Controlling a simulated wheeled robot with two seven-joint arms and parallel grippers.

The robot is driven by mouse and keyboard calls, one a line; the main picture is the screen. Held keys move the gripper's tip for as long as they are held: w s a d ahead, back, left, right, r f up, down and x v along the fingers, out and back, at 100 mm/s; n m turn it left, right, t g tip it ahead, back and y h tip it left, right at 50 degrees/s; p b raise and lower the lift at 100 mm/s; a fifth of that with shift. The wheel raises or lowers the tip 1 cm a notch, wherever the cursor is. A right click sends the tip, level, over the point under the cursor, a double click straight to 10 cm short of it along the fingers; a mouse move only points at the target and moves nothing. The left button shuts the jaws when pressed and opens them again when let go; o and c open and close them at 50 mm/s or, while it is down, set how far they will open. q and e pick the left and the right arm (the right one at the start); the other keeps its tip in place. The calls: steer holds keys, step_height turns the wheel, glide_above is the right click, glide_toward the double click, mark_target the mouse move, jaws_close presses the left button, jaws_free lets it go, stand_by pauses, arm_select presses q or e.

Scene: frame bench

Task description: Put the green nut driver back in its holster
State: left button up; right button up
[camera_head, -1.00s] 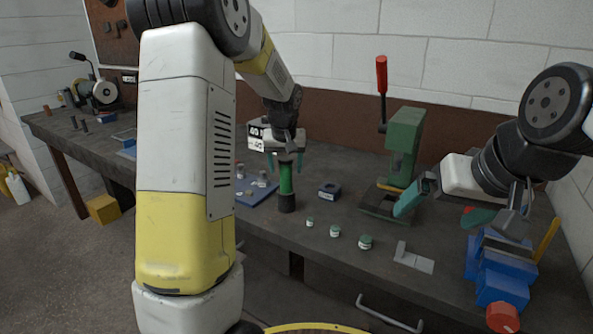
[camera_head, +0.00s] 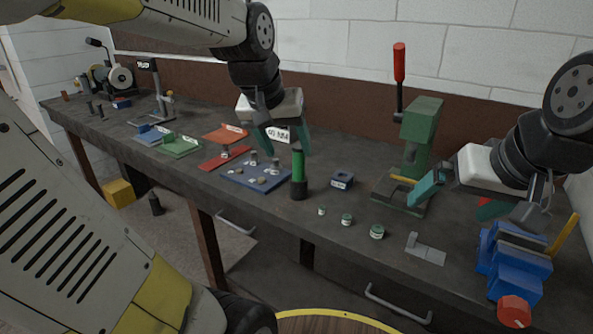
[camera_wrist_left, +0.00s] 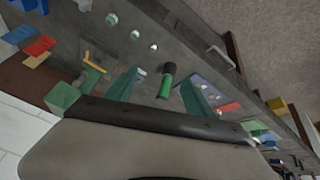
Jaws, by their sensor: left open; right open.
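The green nut driver (camera_head: 298,166) stands upright on the bench, its lower end in a short black round holder (camera_head: 298,190) that hides what is below. In the left wrist view the green handle (camera_wrist_left: 164,89) shows between the finger lines, with the black part (camera_wrist_left: 169,69) beyond it. My left gripper (camera_head: 284,146) is open and empty, just above and to the left of the handle top in the head view; a gap to the handle is hard to judge. My right gripper (camera_head: 458,204) is open and empty, near the green press.
A green press (camera_head: 420,135) with a red-topped lever stands behind right. A blue vise (camera_head: 515,262) is at the right. Small jars (camera_head: 377,232) and a metal square (camera_head: 425,250) lie in front. A blue tray (camera_head: 240,178) and a red tray (camera_head: 212,162) lie left.

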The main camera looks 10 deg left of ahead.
arm_select(q)
steer(key=s+d+f+m, duration=0.1)
steer(key=s+d+f, duration=0.1)
steer(key=s, duration=0.8)
steer(key=shift+t+h, duration=0.4)
stand_by(1.0)
